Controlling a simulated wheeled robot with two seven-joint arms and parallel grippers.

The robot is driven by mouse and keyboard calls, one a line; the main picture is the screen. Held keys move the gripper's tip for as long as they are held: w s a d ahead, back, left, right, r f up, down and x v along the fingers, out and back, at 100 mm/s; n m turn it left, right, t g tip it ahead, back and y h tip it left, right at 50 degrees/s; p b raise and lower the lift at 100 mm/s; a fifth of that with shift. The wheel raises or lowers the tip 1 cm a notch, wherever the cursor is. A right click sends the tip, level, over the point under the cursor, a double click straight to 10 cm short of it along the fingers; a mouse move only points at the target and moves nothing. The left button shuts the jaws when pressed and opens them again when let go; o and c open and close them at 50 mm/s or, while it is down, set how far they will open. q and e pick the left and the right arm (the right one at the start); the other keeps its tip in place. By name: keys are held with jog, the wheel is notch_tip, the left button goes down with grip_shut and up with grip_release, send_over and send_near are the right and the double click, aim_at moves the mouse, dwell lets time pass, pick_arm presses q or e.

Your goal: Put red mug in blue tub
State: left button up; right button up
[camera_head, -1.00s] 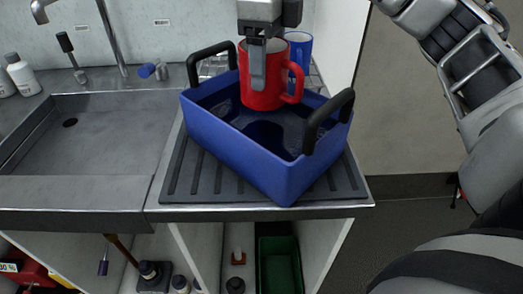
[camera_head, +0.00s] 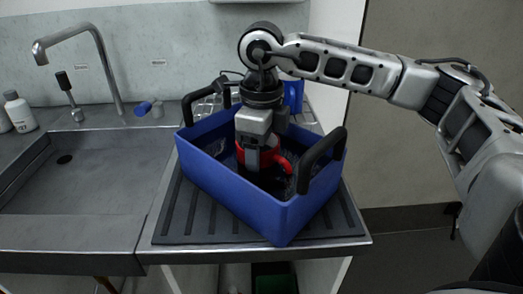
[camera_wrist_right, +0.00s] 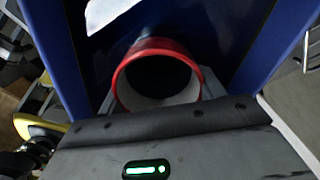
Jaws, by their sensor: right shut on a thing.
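The red mug (camera_head: 282,163) is down inside the blue tub (camera_head: 236,187), below the level of its rim. Its handle points right in the head view. My right gripper (camera_head: 258,165) reaches down into the tub from above and is shut on the mug. In the right wrist view the mug's red rim (camera_wrist_right: 158,43) faces the camera, with the tub's blue wall (camera_wrist_right: 240,40) around it. Whether the mug touches the tub floor is hidden. My left gripper is in neither view.
The tub stands on a ribbed black drain mat (camera_head: 190,215) beside a metal sink (camera_head: 75,175). The tub has two black raised handles, one (camera_head: 322,157) close to the right arm. A blue mug (camera_head: 293,95) stands behind it. A tap (camera_head: 85,50) is at left.

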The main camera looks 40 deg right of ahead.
jog(key=shift+f, duration=0.1)
jog(key=shift+f, duration=0.15)
jog(key=o, duration=1.2)
jog(key=shift+r, duration=0.3)
notch_tip(320, 180, up, 12)
jog(key=shift+p, duration=0.35)
